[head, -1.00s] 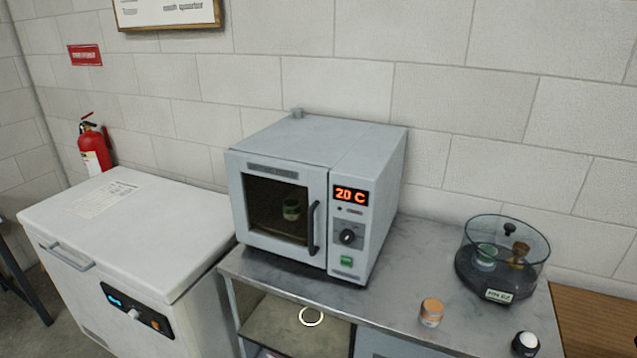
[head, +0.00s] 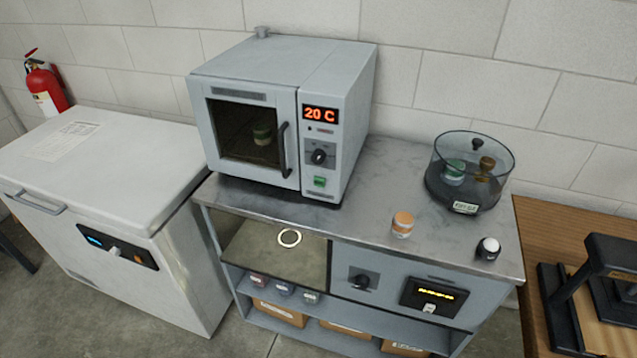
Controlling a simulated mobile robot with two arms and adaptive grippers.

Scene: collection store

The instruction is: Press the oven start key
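A grey oven (head: 283,115) stands on the counter with its door shut. Its display (head: 321,114) reads 20 C in orange. Below the display are a dark knob (head: 319,156) and a green key (head: 320,181) low on the front panel; I take this key for the start key, though its label is too small to read. A green-banded jar (head: 262,133) shows through the door's window. Neither of my grippers is in view.
The marble counter (head: 375,186) bears an orange-banded jar (head: 402,225), a black-and-white jar (head: 488,248) and a clear round container (head: 470,172) holding small items. A white chest freezer (head: 110,190) stands at left. A wooden table (head: 560,225) with a black device (head: 590,290) is at right.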

